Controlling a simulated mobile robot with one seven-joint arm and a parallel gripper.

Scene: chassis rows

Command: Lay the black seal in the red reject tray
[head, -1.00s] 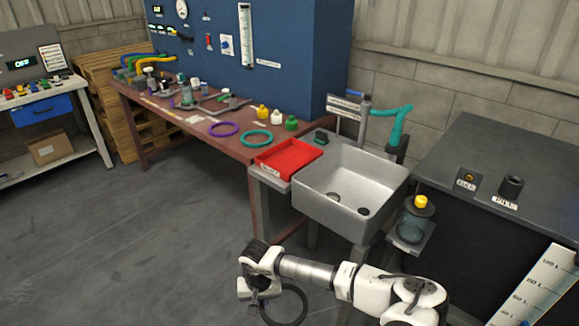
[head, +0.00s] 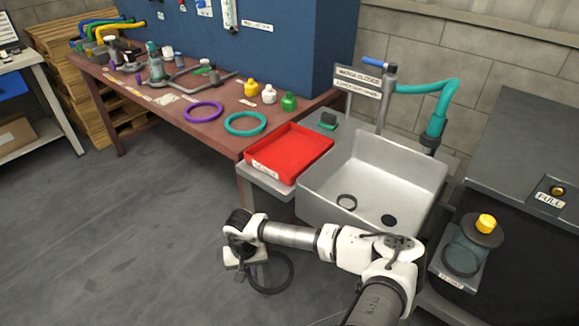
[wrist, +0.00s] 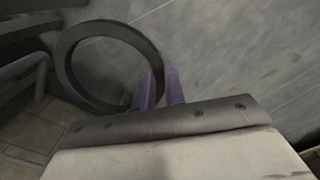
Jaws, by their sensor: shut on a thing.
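The black seal (head: 289,272) is a large dark ring held in my gripper (head: 252,268), low over the floor in front of the bench. In the wrist view the seal (wrist: 66,62) sits at the left, with its rim at the purple fingertips of my gripper (wrist: 160,88). The red reject tray (head: 290,152) stands on a grey stand between the bench and the sink, up and to the right of my gripper. It looks empty, and a label is on its front. The seal is apart from the tray.
A purple ring (head: 203,112) and a teal ring (head: 245,124) lie on the bench (head: 215,143). A dark cabinet (head: 520,150) is at the right. The floor at left is clear.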

